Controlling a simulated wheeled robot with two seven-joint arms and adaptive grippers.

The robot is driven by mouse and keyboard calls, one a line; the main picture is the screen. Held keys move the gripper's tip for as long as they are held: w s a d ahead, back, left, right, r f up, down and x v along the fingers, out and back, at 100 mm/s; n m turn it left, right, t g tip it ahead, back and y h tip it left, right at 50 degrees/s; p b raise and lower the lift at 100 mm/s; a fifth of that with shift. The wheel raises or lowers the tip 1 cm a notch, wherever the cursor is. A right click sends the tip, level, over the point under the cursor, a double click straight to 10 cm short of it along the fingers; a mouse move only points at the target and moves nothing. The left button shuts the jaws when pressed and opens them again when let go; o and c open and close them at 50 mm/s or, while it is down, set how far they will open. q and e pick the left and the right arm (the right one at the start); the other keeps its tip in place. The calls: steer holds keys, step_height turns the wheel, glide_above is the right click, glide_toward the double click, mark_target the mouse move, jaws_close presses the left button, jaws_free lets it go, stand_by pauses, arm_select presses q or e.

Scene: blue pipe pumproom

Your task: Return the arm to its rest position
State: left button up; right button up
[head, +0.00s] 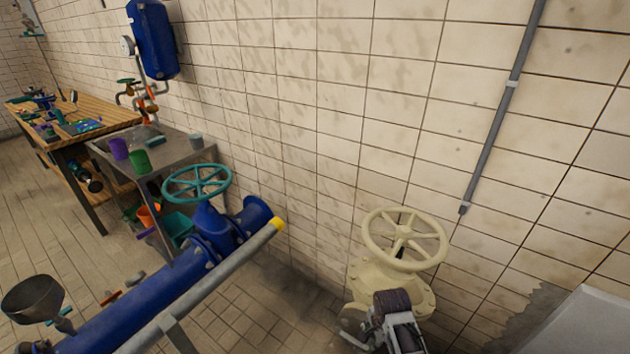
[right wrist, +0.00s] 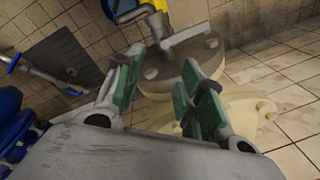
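My right gripper (head: 392,325) shows at the bottom of the head view, in front of the cream valve body (head: 368,272) and below its cream handwheel (head: 404,239). In the right wrist view its green-padded fingers (right wrist: 160,72) stand apart with nothing between them. My left gripper is not in view.
A blue pipe (head: 150,300) with a teal handwheel (head: 197,182) and a grey rail (head: 215,280) with a yellow end lie to the left. A metal table (head: 180,152) and wooden bench (head: 110,113) stand farther back. The tiled wall (head: 300,120) is close behind the cream valve.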

steer(key=s+d+r+n+t, duration=0.2)
steer(key=s+d+r+n, duration=0.2)
steer(key=s+r+n, duration=1.15)
step_height(320, 180, down, 34)
steer(key=n+g, duration=0.1)
steer(key=s+d+f, duration=0.3)
steer(key=s+f, duration=0.7)
steer(key=s, duration=0.1)
steer(key=s+d+f+g, duration=0.1)
steer(key=s+d+f, duration=0.2)
steer(key=s+f, duration=0.7)
steer(key=shift+s+d+f+n, duration=0.2)
steer(key=shift+s+f+n, duration=0.15)
steer(key=shift+s, duration=0.05)
stand_by(0.8)
steer(key=shift+a, duration=0.1)
